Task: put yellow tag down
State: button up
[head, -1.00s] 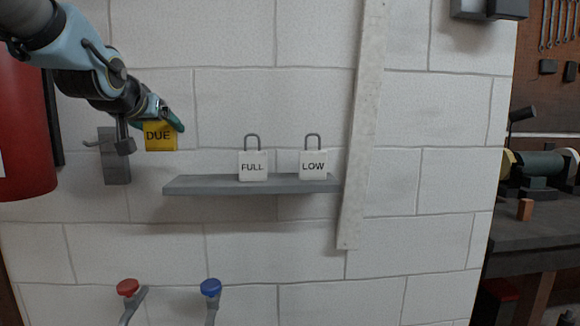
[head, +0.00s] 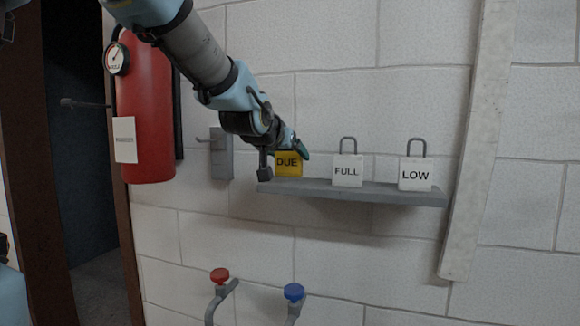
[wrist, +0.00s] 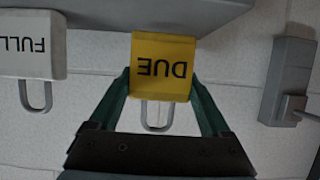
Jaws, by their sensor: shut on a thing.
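The yellow tag (head: 288,163), marked DUE, is held by my gripper (head: 285,152) at the left end of the grey wall shelf (head: 400,196). In the wrist view the yellow tag (wrist: 162,66) sits between the two green fingers of my gripper (wrist: 162,84), with its grey loop toward the palm. The tag looks upright, its lower edge at the shelf; I cannot tell whether it touches. The white FULL tag (head: 347,171) and the white LOW tag (head: 415,174) stand on the shelf to the right.
A grey wall hook (head: 222,153) is left of the shelf, and a red fire extinguisher (head: 148,110) hangs further left. A pale vertical board (head: 478,140) stands by the shelf's right end. Red (head: 220,275) and blue (head: 293,291) valve knobs are below.

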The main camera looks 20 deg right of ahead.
jog(key=shift+f, duration=0.55)
jog(key=shift+f, duration=0.25)
jog(key=o, duration=1.2)
jog(key=shift+r, duration=0.1)
jog(key=shift+r, duration=0.25)
jog(key=p+v, duration=0.2)
jog(key=v, duration=1)
jog(key=shift+f, duration=0.1)
